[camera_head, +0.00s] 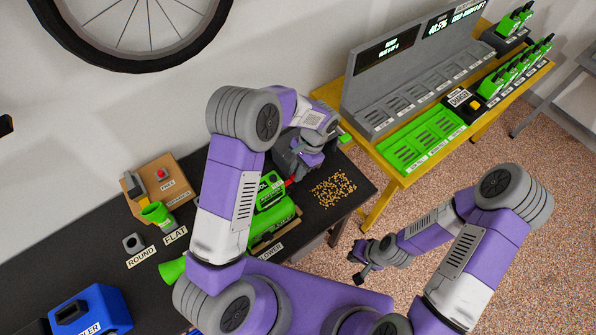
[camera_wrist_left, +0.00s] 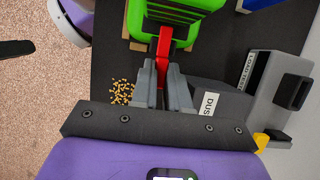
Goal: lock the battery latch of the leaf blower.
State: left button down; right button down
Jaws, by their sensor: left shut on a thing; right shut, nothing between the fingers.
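The green leaf blower (camera_head: 284,213) lies on the black workbench, partly hidden behind my left arm. Its green body also fills the top of the left wrist view (camera_wrist_left: 145,22). The red latch (camera_wrist_left: 163,48) stands out from the blower's end toward my left gripper. My left gripper (camera_wrist_left: 163,82) is shut on the red latch, with its grey fingers on either side of the lower end. In the head view, my left gripper (camera_head: 295,170) is at the blower's far right end. My right gripper (camera_head: 361,264) is shut and empty, out over the floor beyond the bench.
Yellow-brown pellets (camera_head: 334,188) lie on the bench right of the blower. A box with a red button (camera_head: 162,175) and flat and round nozzles stand left. A yellow table (camera_head: 398,180) with chargers and green batteries is at right. A blue case (camera_head: 88,312) is front left.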

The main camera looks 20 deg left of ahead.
pick_arm(q)
jog(key=c, duration=1.1)
grip_release()
jog(key=v, duration=0.7)
jog(key=shift+r, duration=0.35)
